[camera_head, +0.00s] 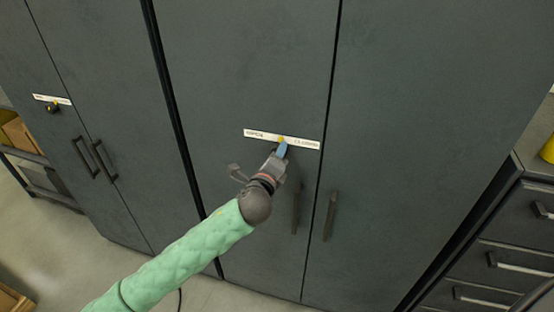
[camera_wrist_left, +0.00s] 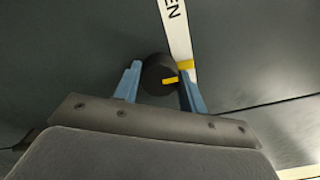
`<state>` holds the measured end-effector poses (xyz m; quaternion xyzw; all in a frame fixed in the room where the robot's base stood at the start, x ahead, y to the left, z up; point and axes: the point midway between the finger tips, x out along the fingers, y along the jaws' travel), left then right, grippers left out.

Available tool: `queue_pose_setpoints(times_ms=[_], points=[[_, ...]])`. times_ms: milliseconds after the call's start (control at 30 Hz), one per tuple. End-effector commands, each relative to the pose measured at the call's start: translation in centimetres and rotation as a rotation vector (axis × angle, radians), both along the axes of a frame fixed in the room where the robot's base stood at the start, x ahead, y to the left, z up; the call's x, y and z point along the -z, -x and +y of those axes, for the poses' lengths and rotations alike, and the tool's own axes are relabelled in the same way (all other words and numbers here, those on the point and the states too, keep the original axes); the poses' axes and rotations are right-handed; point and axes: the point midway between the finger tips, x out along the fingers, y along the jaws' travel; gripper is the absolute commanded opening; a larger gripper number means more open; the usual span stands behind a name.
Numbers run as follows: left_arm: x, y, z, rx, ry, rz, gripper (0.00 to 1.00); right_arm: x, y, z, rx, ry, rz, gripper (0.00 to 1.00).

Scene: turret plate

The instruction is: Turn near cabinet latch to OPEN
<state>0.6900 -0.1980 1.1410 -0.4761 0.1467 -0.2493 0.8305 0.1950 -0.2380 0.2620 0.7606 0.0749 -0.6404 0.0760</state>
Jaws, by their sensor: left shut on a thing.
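The near cabinet latch is a black round knob (camera_wrist_left: 156,72) with a yellow pointer mark, seen in the left wrist view. It sits between the blue fingers of my left gripper (camera_wrist_left: 160,84), which is shut on it. In the head view my left gripper (camera_head: 282,149) reaches the grey cabinet door just below a white label strip (camera_head: 306,144), and mostly hides the knob. The letters "EN" show on the strip (camera_wrist_left: 178,30) in the wrist view, with a yellow mark at its end near the knob. My right gripper is not in view.
The near cabinet's two dark door handles (camera_head: 296,208) hang below and right of my left gripper. A farther cabinet on the left has its own latch (camera_head: 53,107) and label. Drawers (camera_head: 500,262) stand at the right; a shelf with boxes is at far left.

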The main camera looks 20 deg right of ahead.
Motion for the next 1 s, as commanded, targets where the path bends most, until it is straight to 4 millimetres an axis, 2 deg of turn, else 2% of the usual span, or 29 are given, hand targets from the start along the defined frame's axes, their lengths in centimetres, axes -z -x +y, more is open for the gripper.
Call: queue_pose_setpoints(times_ms=[400,700,1000], points=[[0.2,0.0,0.0,-0.002,0.329,0.223,0.18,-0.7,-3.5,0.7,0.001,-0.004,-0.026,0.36],[0.2,-0.1,0.1,-0.002,0.535,0.363,0.18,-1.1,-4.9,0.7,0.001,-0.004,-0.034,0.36],[0.3,0.0,0.1,-0.002,0.663,0.45,0.18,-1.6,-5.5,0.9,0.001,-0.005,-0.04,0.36]])
